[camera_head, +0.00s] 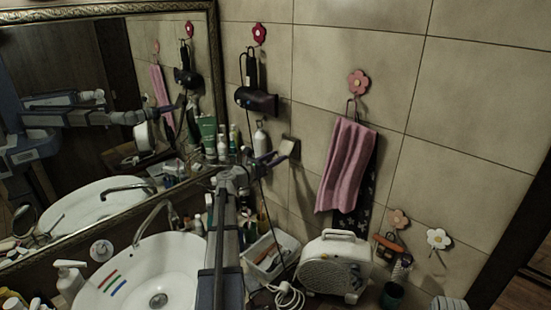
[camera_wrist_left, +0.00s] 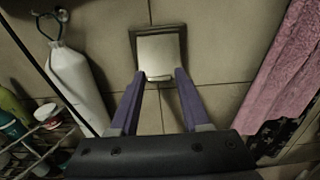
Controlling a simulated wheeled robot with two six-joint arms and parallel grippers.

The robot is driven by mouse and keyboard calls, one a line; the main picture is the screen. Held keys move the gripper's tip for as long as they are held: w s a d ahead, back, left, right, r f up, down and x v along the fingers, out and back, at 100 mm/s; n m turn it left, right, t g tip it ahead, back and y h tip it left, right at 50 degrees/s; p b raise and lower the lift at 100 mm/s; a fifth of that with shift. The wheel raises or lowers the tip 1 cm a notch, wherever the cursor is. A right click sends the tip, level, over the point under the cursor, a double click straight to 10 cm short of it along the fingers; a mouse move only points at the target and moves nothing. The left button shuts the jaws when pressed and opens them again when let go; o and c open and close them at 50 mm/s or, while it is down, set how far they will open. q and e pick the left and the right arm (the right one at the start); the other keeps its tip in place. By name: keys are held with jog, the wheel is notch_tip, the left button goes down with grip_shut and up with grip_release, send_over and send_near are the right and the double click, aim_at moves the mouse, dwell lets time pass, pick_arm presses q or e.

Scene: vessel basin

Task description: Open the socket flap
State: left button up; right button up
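The socket (camera_wrist_left: 137,45) is on the tiled wall, with a dark square frame and a pale flap (camera_wrist_left: 160,54). In the head view the socket flap (camera_head: 287,147) is small, right of the hair dryer; how far it stands open I cannot tell. My left gripper (camera_head: 272,158) reaches up to it from below. In the left wrist view my left gripper (camera_wrist_left: 160,74) is open, its purple fingertips on either side of the flap's lower edge, with nothing between them that I can see gripped. Contact is unclear. My right gripper is not in view.
A white bottle (camera_wrist_left: 78,78) hangs left of the socket, and a pink towel (camera_head: 346,166) hangs to the right. A hair dryer (camera_head: 256,100) hangs on the wall. Below are a white heater (camera_head: 335,266), a basin (camera_head: 140,275) and cluttered toiletries. A mirror (camera_head: 100,110) fills the left.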

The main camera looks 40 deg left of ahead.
pick_arm(q)
grip_shut()
dwell(1.1)
